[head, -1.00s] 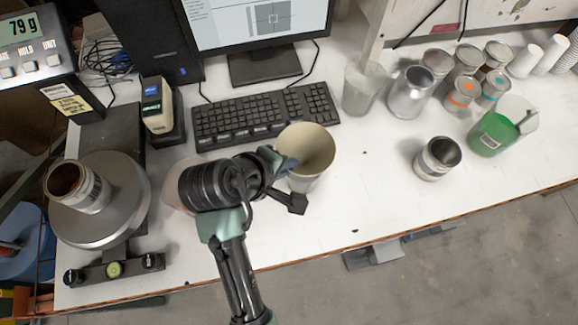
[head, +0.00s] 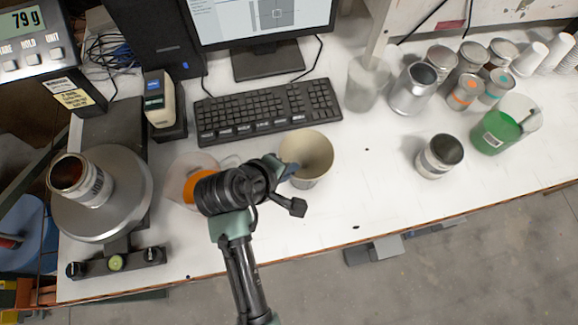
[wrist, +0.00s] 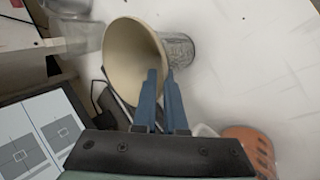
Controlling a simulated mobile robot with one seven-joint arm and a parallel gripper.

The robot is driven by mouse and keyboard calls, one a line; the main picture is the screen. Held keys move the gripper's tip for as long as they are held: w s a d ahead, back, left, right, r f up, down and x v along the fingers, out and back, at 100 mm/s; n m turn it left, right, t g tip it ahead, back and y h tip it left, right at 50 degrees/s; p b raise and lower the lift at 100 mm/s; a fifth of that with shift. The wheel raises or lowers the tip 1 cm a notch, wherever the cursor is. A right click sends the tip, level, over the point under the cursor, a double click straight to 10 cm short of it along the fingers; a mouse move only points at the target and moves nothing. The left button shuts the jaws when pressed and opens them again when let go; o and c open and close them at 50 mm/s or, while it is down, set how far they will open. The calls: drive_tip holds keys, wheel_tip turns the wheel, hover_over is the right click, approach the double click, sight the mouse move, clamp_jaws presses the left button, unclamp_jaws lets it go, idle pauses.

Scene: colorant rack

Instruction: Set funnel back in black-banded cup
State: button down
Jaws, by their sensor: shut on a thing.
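The funnel (head: 313,153), a wide beige cone with its mouth up, is in front of the keyboard's right end. My gripper (head: 287,171) is shut on its near left side. In the wrist view, the blue fingers (wrist: 160,90) meet the beige wall (wrist: 127,55). A grey patterned round shape (wrist: 180,50) shows just behind the funnel there; I cannot tell whether it is a cup or the funnel's lower part. A steel cup (head: 434,165) with a dark inside stands upright to the right, apart from the funnel; its band is too small to confirm.
A container with orange contents (head: 197,187) sits beside my wrist, partly hidden. The keyboard (head: 268,112) lies behind. A clear cup (head: 366,88), cans (head: 410,95) and a green container (head: 495,132) stand at the back right. A scale (head: 120,205) bears a can. The front middle table is clear.

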drive_tip(key=shift+s+f, duration=0.1)
drive_tip(key=shift+f, duration=0.1)
drive_tip(key=c, duration=1)
unclamp_jaws()
drive_tip(key=shift+s+f, duration=0.1)
drive_tip(key=shift+s, duration=0.05)
